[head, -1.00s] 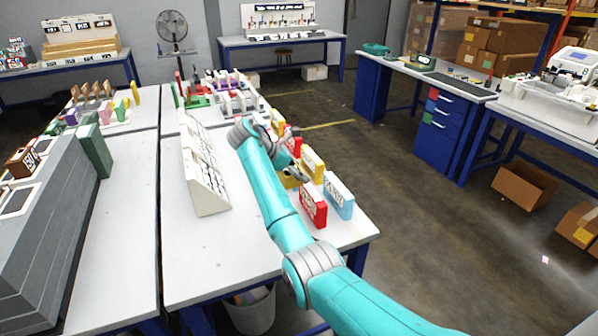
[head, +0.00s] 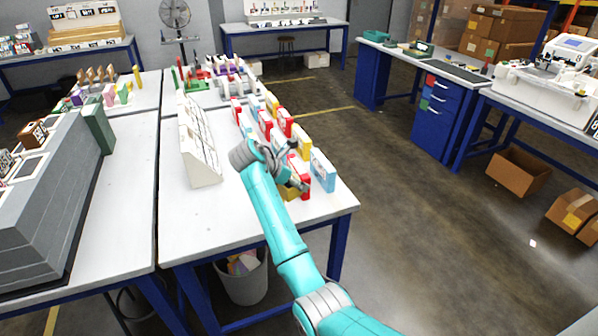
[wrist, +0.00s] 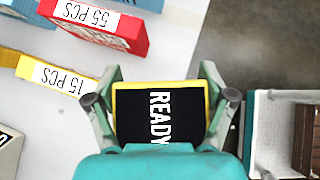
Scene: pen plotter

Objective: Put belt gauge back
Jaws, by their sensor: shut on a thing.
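My gripper (wrist: 160,92) is shut on a yellow-edged block with a black face marked READY (wrist: 146,112), which I take to be the belt gauge. In the wrist view its face fills the space between the two fingers. In the head view my gripper (head: 297,181) is over the front right of the white table (head: 240,222), among coloured boxes. A bit of yellow shows under it there. What lies directly beneath the block is hidden.
A red box marked 55 PCS (wrist: 100,22) and a yellow one marked 15 PCS (wrist: 58,74) stand close by. A light blue box (head: 322,170) is at the table's right edge. A white slanted rack (head: 198,150) stands to the left. The table's front is clear.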

